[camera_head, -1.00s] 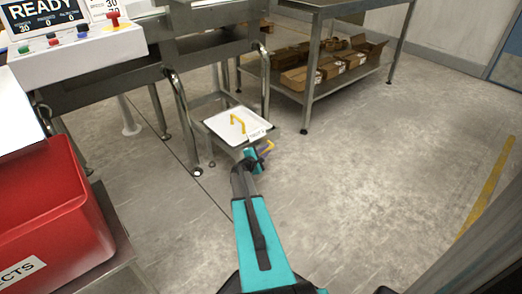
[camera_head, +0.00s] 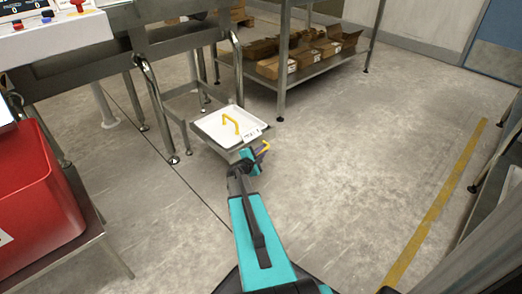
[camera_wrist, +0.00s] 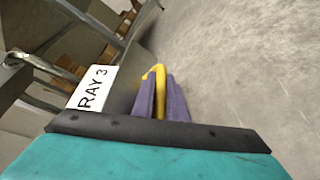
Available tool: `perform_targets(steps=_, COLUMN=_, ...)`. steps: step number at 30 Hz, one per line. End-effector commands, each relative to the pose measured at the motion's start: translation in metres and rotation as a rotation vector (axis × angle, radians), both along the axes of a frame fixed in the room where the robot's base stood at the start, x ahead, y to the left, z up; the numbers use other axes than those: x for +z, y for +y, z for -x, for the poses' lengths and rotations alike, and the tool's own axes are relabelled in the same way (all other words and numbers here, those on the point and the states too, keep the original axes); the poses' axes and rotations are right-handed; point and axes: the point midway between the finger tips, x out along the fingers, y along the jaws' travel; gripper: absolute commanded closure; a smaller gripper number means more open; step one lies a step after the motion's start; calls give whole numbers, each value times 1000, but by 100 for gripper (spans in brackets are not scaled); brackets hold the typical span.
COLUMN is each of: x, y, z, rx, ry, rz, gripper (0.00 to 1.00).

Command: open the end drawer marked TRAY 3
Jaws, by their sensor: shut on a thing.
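The TRAY 3 drawer (camera_head: 212,143) projects from the low end frame under the belt stand. A white tray (camera_head: 215,130) with a yellow loop handle (camera_head: 231,121) shows inside its open top. Its white label (camera_head: 250,136) is at the front and reads "RAY 3" in the wrist view (camera_wrist: 93,92), partly cut off. My gripper (camera_head: 260,153) is at the drawer's front. In the wrist view, its purple fingers (camera_wrist: 161,98) are shut on a yellow bar, the drawer's front handle (camera_wrist: 159,73). The fingers hide part of this handle.
A red bin (camera_head: 38,190) on a metal stand is at the left. Steel legs (camera_head: 157,115) of the belt stand are beside the drawer. A shelf (camera_head: 310,68) with several cardboard boxes stands behind. The floor (camera_head: 340,170) to the right is clear up to a yellow line (camera_head: 435,210).

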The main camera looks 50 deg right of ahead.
Motion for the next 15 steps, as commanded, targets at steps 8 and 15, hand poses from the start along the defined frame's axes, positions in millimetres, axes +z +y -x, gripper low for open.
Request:
perform_targets(steps=8, x=1, y=4, z=6, rx=-7, ry=-6, rz=1, gripper=100)
perform_targets(steps=15, x=1, y=6, z=4, rx=-1, ry=-7, rz=0, gripper=100)
